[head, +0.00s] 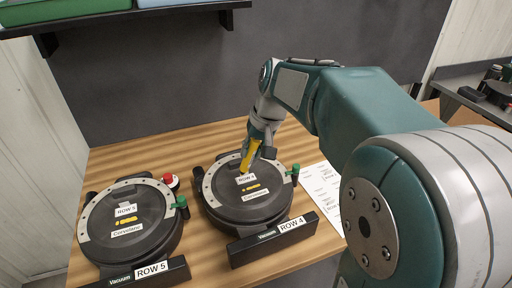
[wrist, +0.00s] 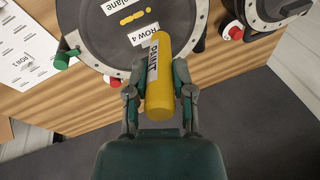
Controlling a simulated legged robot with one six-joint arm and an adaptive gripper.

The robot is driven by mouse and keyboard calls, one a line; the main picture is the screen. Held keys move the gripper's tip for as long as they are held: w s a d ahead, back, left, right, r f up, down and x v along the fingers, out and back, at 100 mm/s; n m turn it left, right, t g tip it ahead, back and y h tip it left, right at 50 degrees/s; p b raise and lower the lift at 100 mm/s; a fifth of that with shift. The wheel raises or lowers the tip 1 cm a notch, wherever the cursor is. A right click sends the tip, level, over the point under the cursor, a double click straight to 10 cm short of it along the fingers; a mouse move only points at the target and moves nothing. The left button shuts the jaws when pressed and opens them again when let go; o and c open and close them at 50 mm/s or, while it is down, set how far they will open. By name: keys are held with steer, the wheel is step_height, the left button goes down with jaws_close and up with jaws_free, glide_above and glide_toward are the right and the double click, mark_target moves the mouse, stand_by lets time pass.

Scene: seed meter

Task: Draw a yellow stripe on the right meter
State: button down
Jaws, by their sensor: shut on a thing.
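My gripper (head: 261,140) is shut on a yellow paint marker (head: 249,154). In the wrist view, the marker (wrist: 159,80) lies between the two fingers (wrist: 160,92), with a white "PAINT" label on its side. The right meter (head: 274,206), a dark round one labelled ROW 4, is below the marker. It also shows in the wrist view (wrist: 95,30). Short yellow marks (head: 251,188) show on its face, between the ROW 4 label and a second label. The marker's tip is over the far part of the face; I cannot tell whether it touches.
The left meter (head: 163,232), labelled ROW 5, stands beside it with similar yellow marks (head: 126,220). A red knob (head: 170,181) and green valves (head: 181,202) stick out near the meters. A printed sheet (head: 325,192) lies right of them. A shelf (head: 120,18) hangs above.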

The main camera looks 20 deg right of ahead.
steer(key=shift+d+f, duration=0.1)
steer(key=shift+f, duration=2.3)
steer(key=shift+s+f, duration=0.1)
steer(key=shift+f, duration=0.2)
steer(key=shift+d+f, duration=0.1)
steer(key=shift+d, duration=2.2)
stand_by(1.4)
step_height(320, 180, up, 6)
stand_by(0.9)
stand_by(0.4)
